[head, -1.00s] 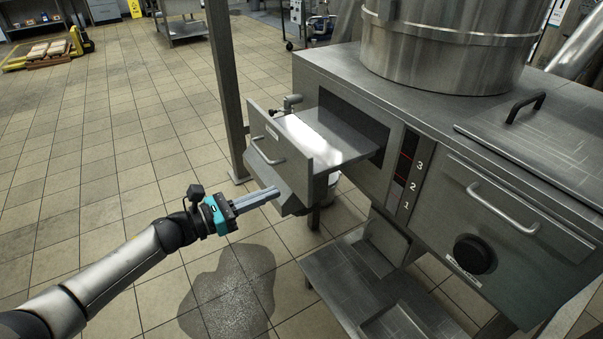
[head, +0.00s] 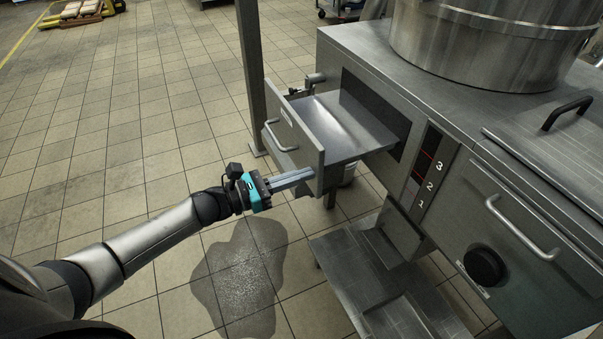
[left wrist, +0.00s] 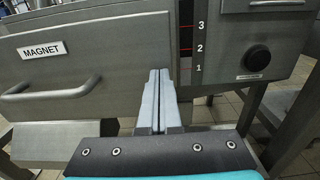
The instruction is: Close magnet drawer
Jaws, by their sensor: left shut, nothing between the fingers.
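The magnet drawer (head: 296,138) is a grey metal drawer pulled well out of the steel cabinet, its flat inside bare. In the left wrist view its front (left wrist: 110,50) bears a "MAGNET" label (left wrist: 42,50) and a bar handle (left wrist: 50,91). My left gripper (head: 312,173) is shut and empty. Its fingertips are at the lower right part of the drawer front, away from the handle; I cannot tell whether they touch it. In the left wrist view the closed fingers (left wrist: 159,75) point at the right end of the front. My right gripper is not in view.
The cabinet (head: 350,60) carries a large steel vessel (head: 480,40). A panel with numbers 1 to 3 (head: 428,175) and a second front with handle and black knob (head: 484,266) are to the right. A post (head: 250,75) stands behind the drawer. A wet patch (head: 240,275) lies on the floor.

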